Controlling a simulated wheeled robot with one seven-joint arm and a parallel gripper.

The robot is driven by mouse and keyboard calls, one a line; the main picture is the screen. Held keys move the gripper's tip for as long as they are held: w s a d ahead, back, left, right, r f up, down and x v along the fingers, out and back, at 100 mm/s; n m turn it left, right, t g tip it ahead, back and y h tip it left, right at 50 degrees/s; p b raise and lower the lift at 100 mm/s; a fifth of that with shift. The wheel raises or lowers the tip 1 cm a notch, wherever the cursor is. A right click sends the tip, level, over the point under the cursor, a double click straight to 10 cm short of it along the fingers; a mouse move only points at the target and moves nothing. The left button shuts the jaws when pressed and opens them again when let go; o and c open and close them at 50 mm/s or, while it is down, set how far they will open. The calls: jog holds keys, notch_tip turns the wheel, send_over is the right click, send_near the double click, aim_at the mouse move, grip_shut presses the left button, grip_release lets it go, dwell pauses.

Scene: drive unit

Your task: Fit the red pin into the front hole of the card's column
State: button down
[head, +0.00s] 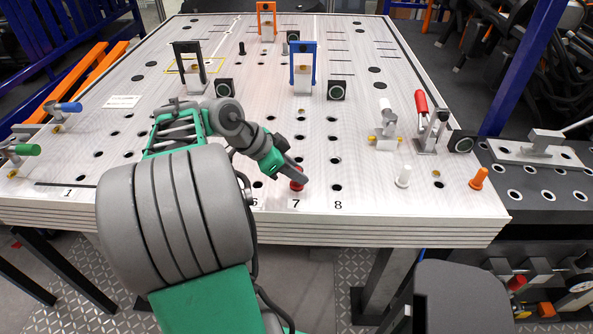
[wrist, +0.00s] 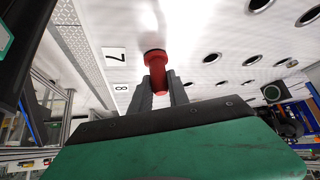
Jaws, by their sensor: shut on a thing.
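My gripper (head: 292,178) is shut on the red pin (head: 297,185), low over the front of column 7, just behind the printed 7 (head: 296,204). The wrist view shows the red pin (wrist: 155,59) between both fingers of my gripper (wrist: 158,86), its wide collar toward the white board. The pin and gripper cover the spot where column 7's front hole lies, level with column 8's front hole (head: 337,187). Whether the pin's far end is inside the hole is hidden. A small white card (head: 122,101) lies at the board's left; its print is too small to read.
A white peg (head: 403,176) and an orange peg (head: 479,179) stand front right. A red-handled clamp (head: 428,126) is behind them. A blue arch (head: 303,66) and a black arch (head: 189,66) stand farther back. The board front near 8 is clear.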

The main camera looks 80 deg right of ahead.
dwell(0.4)
jog(key=c, duration=1.2)
grip_release()
jog(key=shift+o, duration=0.2)
